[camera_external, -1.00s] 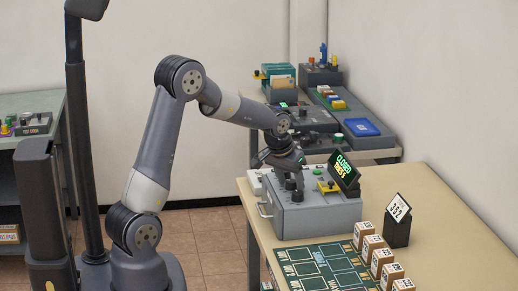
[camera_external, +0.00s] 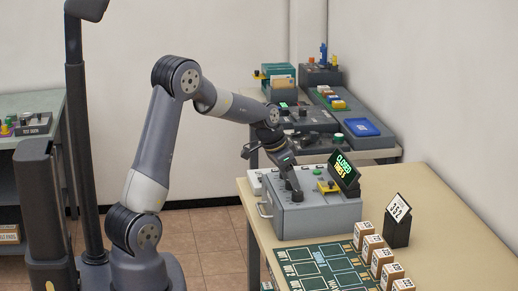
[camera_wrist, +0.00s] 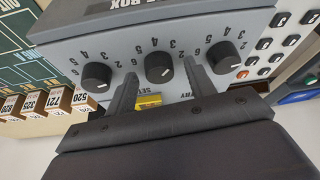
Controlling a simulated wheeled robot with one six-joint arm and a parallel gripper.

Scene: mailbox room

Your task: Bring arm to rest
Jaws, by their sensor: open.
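My arm reaches from the left over the grey dial box (camera_external: 320,217) on the tan table. My gripper (camera_external: 292,190) points down at the top panel of the box. In the wrist view the two fingers of my gripper (camera_wrist: 160,78) are apart, on either side of the middle black knob (camera_wrist: 159,67). I cannot tell whether they touch it. Another black knob (camera_wrist: 96,77) is to the left and a third knob (camera_wrist: 224,57) to the right, with numbers printed around them. A small yellow piece (camera_wrist: 148,100) shows between the fingers.
A green mat (camera_external: 325,268) and several small numbered boxes (camera_external: 371,244) lie in front. A number sign (camera_external: 397,222) stands to the right. A back table holds control panels and a blue tray (camera_external: 361,127).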

